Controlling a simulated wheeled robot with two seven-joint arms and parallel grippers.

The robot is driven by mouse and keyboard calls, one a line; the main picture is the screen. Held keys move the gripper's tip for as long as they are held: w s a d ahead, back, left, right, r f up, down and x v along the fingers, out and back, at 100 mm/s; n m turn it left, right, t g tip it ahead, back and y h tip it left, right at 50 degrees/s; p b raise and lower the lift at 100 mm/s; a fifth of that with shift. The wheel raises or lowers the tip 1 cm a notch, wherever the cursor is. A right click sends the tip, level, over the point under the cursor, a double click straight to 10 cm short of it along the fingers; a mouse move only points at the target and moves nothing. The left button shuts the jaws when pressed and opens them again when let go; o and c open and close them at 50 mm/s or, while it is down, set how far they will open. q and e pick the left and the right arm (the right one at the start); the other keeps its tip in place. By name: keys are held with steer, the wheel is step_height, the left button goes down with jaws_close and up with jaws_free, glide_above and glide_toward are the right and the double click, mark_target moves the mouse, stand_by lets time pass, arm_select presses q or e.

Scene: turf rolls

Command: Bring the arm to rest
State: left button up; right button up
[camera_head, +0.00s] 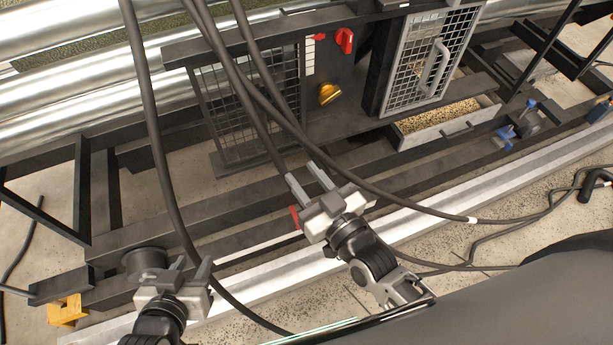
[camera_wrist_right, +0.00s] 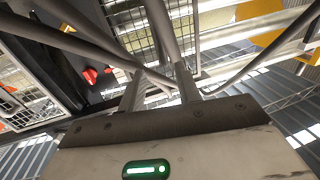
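My right gripper (camera_head: 310,178) is near the middle of the head view, in front of the dark machine frame. Its two fingers stand apart with nothing between them that I can make out. In the right wrist view its fingers (camera_wrist_right: 160,90) also stand apart, with dark hoses passing behind them. My left gripper (camera_head: 190,270) is at the lower left of the head view. Its fingers look apart and empty, low in front of the frame's lower beam.
The machine has a red switch (camera_head: 345,40), a yellow knob (camera_head: 329,94), a mesh door (camera_head: 430,62) and a granule-filled drawer (camera_head: 440,117). Thick dark hoses (camera_head: 158,150) hang across the view close to both grippers. A pale rail (camera_head: 420,228) runs along the floor.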

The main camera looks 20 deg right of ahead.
stand_by(0.3)
steer(key=s+d+f+m+g+h, duration=0.1)
steer(key=s+d+f+g+h, duration=0.1)
steer(key=s+d+f+g, duration=0.3)
steer(key=s+f+g, duration=0.2)
steer(key=s, duration=0.1)
steer(key=shift+s+d+h, duration=0.2)
steer(key=shift+h, duration=0.1)
steer(key=shift+o, duration=0.4)
steer(key=shift+f, duration=0.1)
stand_by(1.3)
